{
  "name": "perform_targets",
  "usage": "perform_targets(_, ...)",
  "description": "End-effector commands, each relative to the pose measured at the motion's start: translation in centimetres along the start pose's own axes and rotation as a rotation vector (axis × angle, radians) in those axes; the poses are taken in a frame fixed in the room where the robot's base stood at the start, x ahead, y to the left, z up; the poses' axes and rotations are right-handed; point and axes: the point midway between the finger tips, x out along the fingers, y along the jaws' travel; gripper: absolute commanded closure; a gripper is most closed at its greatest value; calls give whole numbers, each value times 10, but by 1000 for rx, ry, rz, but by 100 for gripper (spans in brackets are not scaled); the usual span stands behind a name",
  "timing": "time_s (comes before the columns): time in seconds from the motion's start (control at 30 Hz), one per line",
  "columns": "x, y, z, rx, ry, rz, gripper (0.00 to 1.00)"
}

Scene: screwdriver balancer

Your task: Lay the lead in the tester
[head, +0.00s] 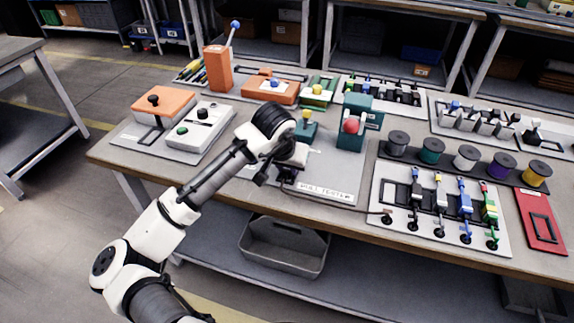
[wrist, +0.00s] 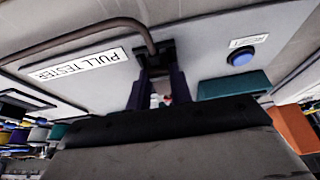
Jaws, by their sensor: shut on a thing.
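My gripper (head: 287,178) is low over the front edge of the pull tester board (head: 345,170), shut on a brown lead (head: 345,206). The lead runs right from the gripper to the front of the white rack board. In the wrist view the lead (wrist: 105,31) curves in to the dark fingertips (wrist: 154,58); its held end is hidden between them. The tester has a teal block with a red knob (head: 352,125) and a smaller teal block with a yellow knob (head: 306,115), partly behind my wrist. The "PULL TESTER" label (wrist: 80,64) is beside the fingers.
A white rack (head: 440,228) with several coloured connectors stands right, below a row of spools (head: 466,157). An orange-and-grey station (head: 165,103) and a white box with a green button (head: 200,128) are left. A blue button (wrist: 241,56) shows in the wrist view.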

Motion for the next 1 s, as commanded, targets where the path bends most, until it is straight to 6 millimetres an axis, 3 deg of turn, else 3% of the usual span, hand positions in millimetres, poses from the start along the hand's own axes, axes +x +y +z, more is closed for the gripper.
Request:
perform_targets(0.4, 0, 0, 0, 0, 1, 0, 99)
perform_targets(0.43, 0, 0, 0, 0, 1, 0, 75)
perform_targets(0.6, 0, 0, 0, 0, 1, 0, 53)
perform_targets(1.0, -9, 0, 0, 0, 3, 2, 53)
